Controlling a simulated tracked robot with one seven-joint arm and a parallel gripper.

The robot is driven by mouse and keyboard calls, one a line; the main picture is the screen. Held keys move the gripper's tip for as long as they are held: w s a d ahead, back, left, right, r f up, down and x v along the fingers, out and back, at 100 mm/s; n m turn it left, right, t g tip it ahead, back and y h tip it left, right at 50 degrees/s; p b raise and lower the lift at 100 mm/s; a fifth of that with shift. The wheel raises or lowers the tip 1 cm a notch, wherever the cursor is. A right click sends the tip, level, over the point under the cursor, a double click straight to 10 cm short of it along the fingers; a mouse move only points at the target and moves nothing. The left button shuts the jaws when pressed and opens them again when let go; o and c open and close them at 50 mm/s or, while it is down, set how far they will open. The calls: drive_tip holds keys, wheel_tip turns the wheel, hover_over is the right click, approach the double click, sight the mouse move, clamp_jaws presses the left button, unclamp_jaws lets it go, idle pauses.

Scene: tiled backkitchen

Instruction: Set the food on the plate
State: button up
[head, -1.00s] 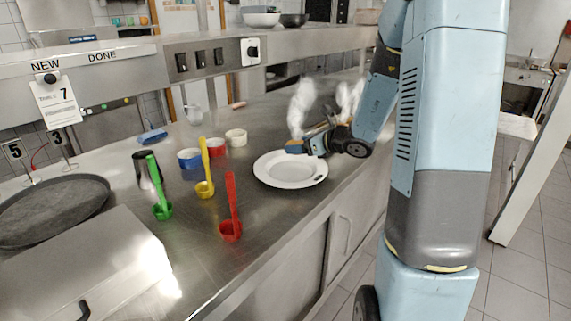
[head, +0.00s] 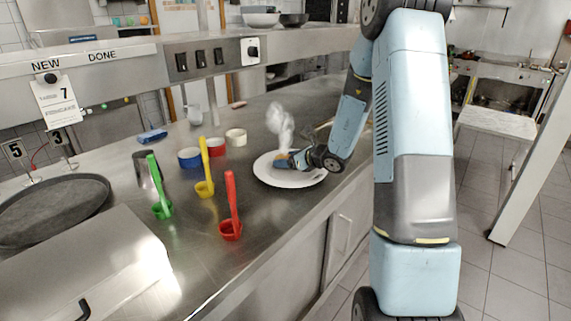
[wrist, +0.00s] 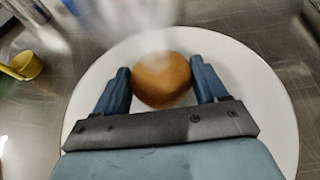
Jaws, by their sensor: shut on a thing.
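A round golden-brown piece of food (wrist: 161,79) sits between the two fingers of my gripper (wrist: 162,85) in the wrist view. The fingers are shut on it, one on each side. White steam rises from it. The white plate (wrist: 268,95) lies behind and below the food in the wrist view. In the head view, my gripper (head: 283,160) is over the white plate (head: 280,182) on the steel counter. I cannot tell whether the food touches the plate.
Red (head: 231,228), yellow (head: 205,188) and green (head: 162,210) ladles stand left of the plate on the counter (head: 270,225). Tape-like rolls, blue (head: 189,158), red (head: 216,147) and cream (head: 236,136), are behind. A dark round pan (head: 50,205) lies far left.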

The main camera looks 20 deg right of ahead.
drive_tip(key=shift+f, duration=0.7)
drive_tip(key=o, duration=1.1)
